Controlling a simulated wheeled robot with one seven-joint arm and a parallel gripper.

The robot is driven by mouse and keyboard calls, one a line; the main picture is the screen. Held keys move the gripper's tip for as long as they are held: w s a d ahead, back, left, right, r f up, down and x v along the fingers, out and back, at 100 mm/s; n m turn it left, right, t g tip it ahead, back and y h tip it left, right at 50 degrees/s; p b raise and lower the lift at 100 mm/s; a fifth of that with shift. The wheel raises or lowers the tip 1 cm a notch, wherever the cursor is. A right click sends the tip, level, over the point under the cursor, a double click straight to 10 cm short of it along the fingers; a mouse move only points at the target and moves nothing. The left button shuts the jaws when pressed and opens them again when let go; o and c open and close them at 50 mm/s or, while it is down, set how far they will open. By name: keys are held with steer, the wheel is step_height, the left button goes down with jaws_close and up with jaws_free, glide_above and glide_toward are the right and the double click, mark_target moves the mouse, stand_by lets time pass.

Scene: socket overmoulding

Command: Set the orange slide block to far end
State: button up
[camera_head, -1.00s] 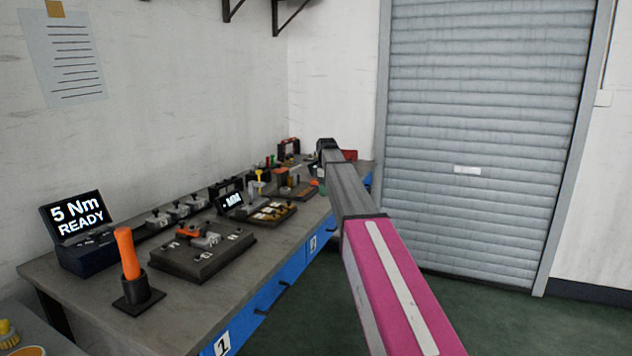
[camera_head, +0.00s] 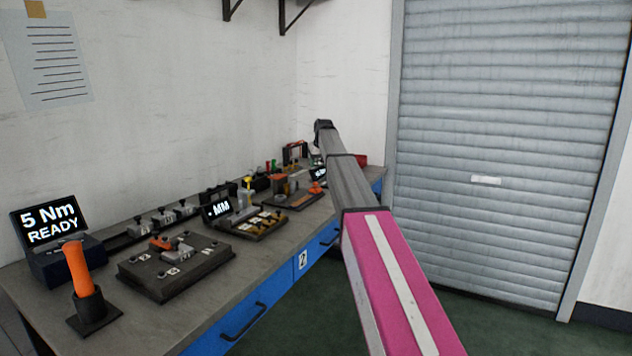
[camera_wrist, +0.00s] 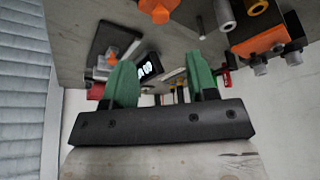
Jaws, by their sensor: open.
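Several orange parts are in view, and I cannot tell for sure which is the slide block. In the wrist view, an orange block (camera_wrist: 258,41) is part of a fixture at upper right, an orange part (camera_wrist: 160,8) is cut by the top edge, and a small orange piece (camera_wrist: 112,52) is at left. In the head view, an orange part (camera_head: 162,243) lies on the dark fixture plate (camera_head: 190,285). My gripper (camera_wrist: 162,78) has two green fingers, apart and empty. In the head view its fingers are hidden at my arm's far end.
The grey bench (camera_head: 232,285) runs along the wall, crowded with fixtures. An orange-handled tool (camera_head: 77,268) stands upright near the display reading 5 Nm READY (camera_head: 50,223). A roller shutter (camera_head: 490,130) is at right, with open floor before it.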

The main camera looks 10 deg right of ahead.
mark_target(316, 183)
steer(key=x, duration=1)
steer(key=shift+f, duration=0.25)
jaws_close()
